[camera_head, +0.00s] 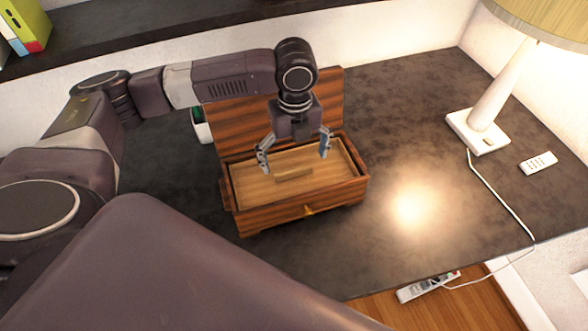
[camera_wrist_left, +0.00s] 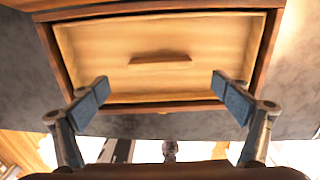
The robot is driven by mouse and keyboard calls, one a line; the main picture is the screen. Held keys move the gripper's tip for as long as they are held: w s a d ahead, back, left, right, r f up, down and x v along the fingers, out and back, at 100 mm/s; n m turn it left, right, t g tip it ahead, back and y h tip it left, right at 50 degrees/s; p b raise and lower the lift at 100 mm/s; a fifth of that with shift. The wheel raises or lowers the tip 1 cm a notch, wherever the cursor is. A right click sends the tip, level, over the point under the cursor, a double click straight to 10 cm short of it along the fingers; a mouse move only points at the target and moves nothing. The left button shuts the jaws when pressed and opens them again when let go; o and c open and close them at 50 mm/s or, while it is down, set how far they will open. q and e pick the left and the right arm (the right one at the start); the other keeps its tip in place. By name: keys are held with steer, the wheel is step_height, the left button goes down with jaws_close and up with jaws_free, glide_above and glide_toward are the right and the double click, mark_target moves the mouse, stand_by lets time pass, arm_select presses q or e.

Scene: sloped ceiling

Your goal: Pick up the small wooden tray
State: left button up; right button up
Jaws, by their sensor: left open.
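The small wooden tray (camera_head: 254,189) is light wood with a raised bar handle (camera_head: 294,176) across its middle. It sits inside a dark striped wooden box (camera_head: 290,213) whose lid (camera_head: 328,96) stands open at the back. In the left wrist view the tray (camera_wrist_left: 200,85) fills the box opening, with its handle (camera_wrist_left: 160,59) near the middle. My left gripper (camera_head: 296,163) is open and empty above the tray, its fingers spread to either side of the handle. It also shows in the left wrist view (camera_wrist_left: 160,96). My right gripper is not in view.
The box stands on a dark desk (camera_head: 420,130). A lamp (camera_head: 490,100) with a cord and a white remote (camera_head: 538,163) are on the right. A power strip (camera_head: 428,287) lies below the desk's front edge.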

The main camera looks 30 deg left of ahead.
mark_target(294, 168)
arm_select(q)
steer(key=shift+w+a+f+p, duration=0.15)
steer(key=shift+f+p, duration=0.4)
steer(key=shift+f, duration=0.55)
step_height(294, 168, down, 3)
steer(key=shift+w+a+r, duration=0.15)
steer(key=shift+r, duration=0.05)
steer(key=shift+f, duration=0.3)
steer(key=shift+c, duration=0.2)
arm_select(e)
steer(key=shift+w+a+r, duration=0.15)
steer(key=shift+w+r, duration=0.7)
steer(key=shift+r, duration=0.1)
arm_select(q)
steer(key=c, duration=1.5)
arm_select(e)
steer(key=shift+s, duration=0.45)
arm_select(q)
steer(key=shift+r, duration=0.1)
